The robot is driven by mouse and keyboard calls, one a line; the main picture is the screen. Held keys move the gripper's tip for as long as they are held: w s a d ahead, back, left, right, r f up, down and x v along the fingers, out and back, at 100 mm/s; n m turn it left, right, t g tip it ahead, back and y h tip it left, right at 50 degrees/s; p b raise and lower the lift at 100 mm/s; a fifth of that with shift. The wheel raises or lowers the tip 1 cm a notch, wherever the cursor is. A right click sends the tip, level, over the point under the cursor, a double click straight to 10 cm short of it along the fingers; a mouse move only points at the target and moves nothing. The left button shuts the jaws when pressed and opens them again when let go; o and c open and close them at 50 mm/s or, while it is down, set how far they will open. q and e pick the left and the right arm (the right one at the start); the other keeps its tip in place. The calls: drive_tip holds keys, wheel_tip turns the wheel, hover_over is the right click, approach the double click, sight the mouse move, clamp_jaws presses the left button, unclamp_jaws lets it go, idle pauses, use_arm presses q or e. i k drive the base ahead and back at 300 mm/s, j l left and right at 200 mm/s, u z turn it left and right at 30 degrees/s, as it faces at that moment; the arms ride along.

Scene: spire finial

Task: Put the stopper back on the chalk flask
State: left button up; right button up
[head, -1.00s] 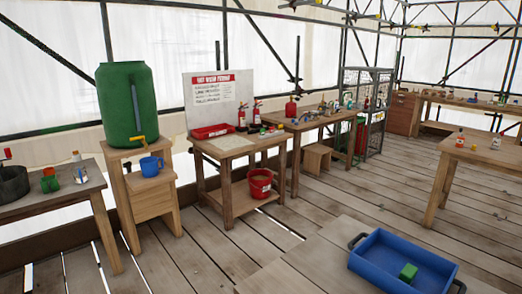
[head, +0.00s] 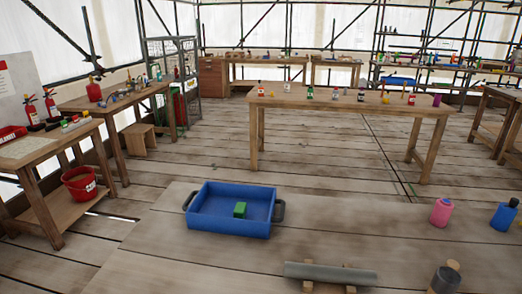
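I cannot pick out the chalk flask or its stopper for certain. Several small bottles, some with white bodies, stand on the middle table (head: 335,100), too small to tell which is stoppered. Neither of my grippers shows in the head view.
A blue tray (head: 202,222) with a green block (head: 240,210) lies on the near surface (head: 160,250). A grey cylinder (head: 330,273) rests on wooden supports in front. A red bucket (head: 80,184) sits at the left. Open plank floor (head: 310,160) lies before the middle table.

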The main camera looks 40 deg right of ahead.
sight(443, 208)
drive_tip(key=z, duration=2.6)
